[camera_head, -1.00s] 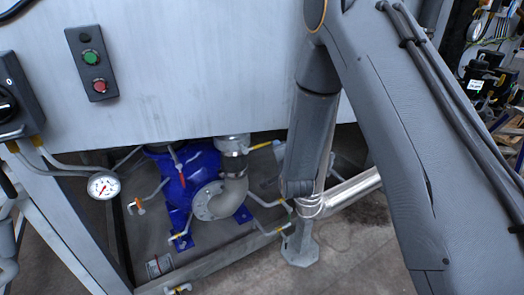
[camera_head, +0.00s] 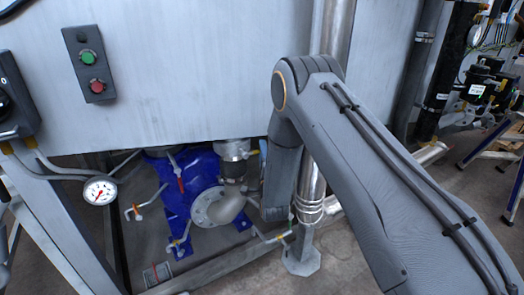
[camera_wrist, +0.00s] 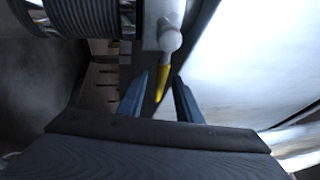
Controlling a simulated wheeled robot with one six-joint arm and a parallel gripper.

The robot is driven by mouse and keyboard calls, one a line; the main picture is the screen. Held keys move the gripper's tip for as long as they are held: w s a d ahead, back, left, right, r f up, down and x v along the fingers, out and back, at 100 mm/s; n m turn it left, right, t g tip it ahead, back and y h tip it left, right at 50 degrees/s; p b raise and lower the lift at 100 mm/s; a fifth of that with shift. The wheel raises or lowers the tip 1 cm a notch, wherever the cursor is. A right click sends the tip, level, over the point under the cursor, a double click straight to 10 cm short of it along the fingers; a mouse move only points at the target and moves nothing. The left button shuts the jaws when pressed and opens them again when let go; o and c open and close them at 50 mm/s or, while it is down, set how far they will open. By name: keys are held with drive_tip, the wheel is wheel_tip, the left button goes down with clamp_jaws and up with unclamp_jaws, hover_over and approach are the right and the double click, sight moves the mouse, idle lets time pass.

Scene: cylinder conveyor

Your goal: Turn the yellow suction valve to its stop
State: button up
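The yellow valve handle (camera_wrist: 162,84) shows in the wrist view, hanging from a pale grey valve stem (camera_wrist: 168,40). My gripper (camera_wrist: 161,77) is open, with one blue finger on each side of the handle. The handle's tip lies in the gap between the fingers; I see no clear contact on either side. In the head view my arm covers this handle and most of the gripper.
A blue pump (camera_head: 197,180) with a grey flanged elbow (camera_head: 218,207) sits under the white panel (camera_head: 185,70). A steel pipe (camera_head: 311,190) stands close behind my arm. Small levers, one red-handled (camera_head: 176,172), and a gauge (camera_head: 100,190) are at the left.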

drive_tip(key=shift+w, duration=0.45)
drive_tip(key=shift+c, duration=0.5)
clamp_jaws()
drive_tip(key=shift+a, duration=0.15)
